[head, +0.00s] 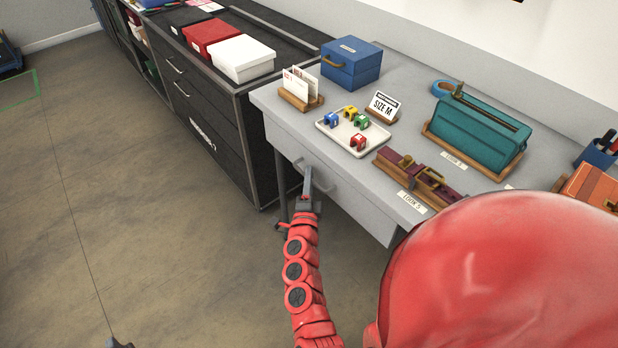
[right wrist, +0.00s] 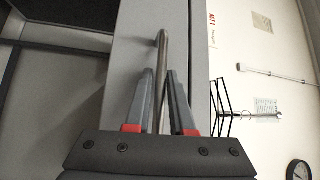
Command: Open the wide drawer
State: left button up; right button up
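The wide drawer (head: 345,206) is the grey front under the grey table's top. It looks flush or nearly so; I cannot tell of a small gap. Its bar handle (head: 322,182) also shows in the right wrist view (right wrist: 161,60), running between my fingers. My right gripper (head: 306,186) is at the handle's left part in the head view. In the right wrist view its fingers (right wrist: 161,85) stand close together, one on each side of the bar, and look shut on it. A small dark tip at the bottom edge, probably my left gripper (head: 120,343), is mostly cut off.
On the table (head: 285,122) stand a blue box (head: 351,65), a card holder (head: 300,90), a tray (head: 345,140) of small coloured pieces, a purple lock block (head: 420,180) and a teal case (head: 475,135). A black cabinet (head: 210,115) stands left. The floor in front is clear.

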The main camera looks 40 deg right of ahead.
grip_shut()
jog(key=shift+f, duration=0.1)
dwell(1.0)
